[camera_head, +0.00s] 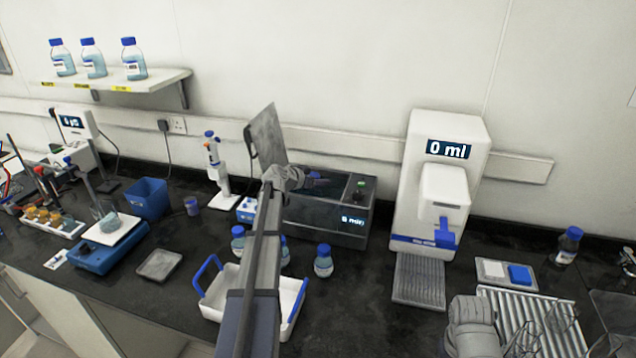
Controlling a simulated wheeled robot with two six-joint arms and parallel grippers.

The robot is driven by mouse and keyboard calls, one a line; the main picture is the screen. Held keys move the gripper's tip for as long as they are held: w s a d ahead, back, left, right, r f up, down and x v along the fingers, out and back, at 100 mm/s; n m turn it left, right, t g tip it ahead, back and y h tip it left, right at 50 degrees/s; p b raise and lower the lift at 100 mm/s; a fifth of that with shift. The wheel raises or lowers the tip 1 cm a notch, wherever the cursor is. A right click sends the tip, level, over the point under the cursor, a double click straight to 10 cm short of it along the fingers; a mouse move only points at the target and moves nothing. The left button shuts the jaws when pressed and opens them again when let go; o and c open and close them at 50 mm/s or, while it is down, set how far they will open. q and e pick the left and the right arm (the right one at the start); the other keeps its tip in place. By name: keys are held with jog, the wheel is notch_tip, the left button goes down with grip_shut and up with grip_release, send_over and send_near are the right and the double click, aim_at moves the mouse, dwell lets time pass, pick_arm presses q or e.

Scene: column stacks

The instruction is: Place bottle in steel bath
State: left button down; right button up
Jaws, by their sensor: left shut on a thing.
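The steel bath (335,228) is a dark box with a small display and its lid (267,137) raised at the left. My left arm reaches up from the bottom middle, and its gripper (303,181) is over the left part of the bath opening. It is shut on a bottle (316,177), of which only a small dark bluish part shows; whether it touches the bath floor I cannot tell. Other blue-capped bottles stand on the bench: one at the left (238,240), one partly behind my arm (285,252), one at the right (323,263). My right arm shows at the bottom right; its fingers are unclear.
A white tray with blue handles (213,305) is partly behind my left arm. A white dispenser reading 0 ml (412,190) stands right of the bath. A pipette stand (222,190), blue bin (149,199) and balance (100,257) are left. A ribbed rack (505,310) is at right.

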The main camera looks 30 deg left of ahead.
pick_arm(q)
jog(key=shift+f, duration=0.15)
pick_arm(e)
jog(key=shift+f, duration=0.15)
pick_arm(q)
jog(key=shift+c, duration=1.3)
grip_release()
jog(key=shift+s+r, duration=0.2)
jog(key=shift+r, duration=0.2)
pick_arm(e)
jog(key=shift+r, duration=0.4)
pick_arm(q)
jog(key=p+v, duration=0.6)
jog(key=v, duration=0.5)
jog(key=shift+s, duration=0.25)
pick_arm(e)
jog(key=shift+r, duration=2.65)
